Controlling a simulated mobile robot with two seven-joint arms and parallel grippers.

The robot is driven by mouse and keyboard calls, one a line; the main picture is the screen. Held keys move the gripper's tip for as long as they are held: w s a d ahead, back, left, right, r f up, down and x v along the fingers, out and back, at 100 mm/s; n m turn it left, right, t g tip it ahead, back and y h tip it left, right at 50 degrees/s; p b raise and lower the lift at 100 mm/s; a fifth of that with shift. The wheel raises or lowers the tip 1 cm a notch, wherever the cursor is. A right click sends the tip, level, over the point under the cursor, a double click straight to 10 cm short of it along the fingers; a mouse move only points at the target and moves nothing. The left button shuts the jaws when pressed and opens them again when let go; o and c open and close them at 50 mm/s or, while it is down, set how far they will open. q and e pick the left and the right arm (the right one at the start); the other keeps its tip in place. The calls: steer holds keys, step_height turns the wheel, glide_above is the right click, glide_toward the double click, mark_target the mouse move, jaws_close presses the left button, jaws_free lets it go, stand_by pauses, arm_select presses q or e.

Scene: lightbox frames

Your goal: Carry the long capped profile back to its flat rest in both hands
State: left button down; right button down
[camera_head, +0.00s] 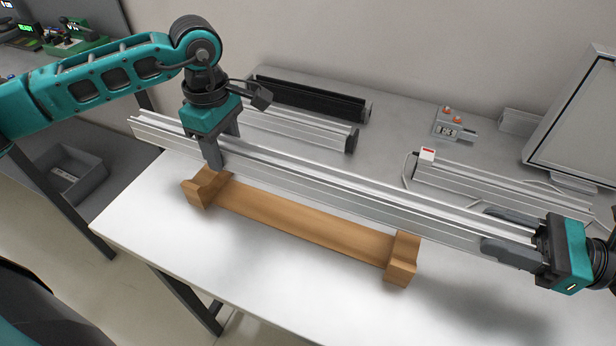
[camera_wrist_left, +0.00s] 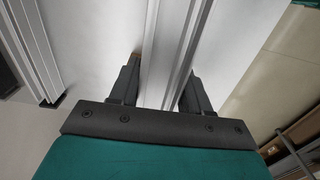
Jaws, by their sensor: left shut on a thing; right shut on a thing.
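The long profile (camera_head: 345,190) is a silver aluminium bar held across the table in the head view. My left gripper (camera_head: 220,158) is shut on it from above, toward its left part. The left wrist view shows the profile (camera_wrist_left: 168,55) running between the two dark fingers. My right gripper (camera_head: 502,232) is shut on its right end from the side. The wooden rest (camera_head: 300,229), with a raised block at each end, stands on the white table in front of and below the profile. I cannot tell whether they touch. End caps on the held profile are not clear.
Behind lie another profile (camera_head: 300,130), a black-faced bar (camera_head: 305,98), a grey box with orange buttons (camera_head: 452,124) and a profile with cables (camera_head: 480,180). A grey panel (camera_head: 580,130) stands at right. The white table (camera_head: 150,225) is clear in front.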

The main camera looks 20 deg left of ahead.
arm_select(q)
steer(key=shift+w+r, duration=0.15)
arm_select(e)
steer(key=shift+w+r, duration=0.1)
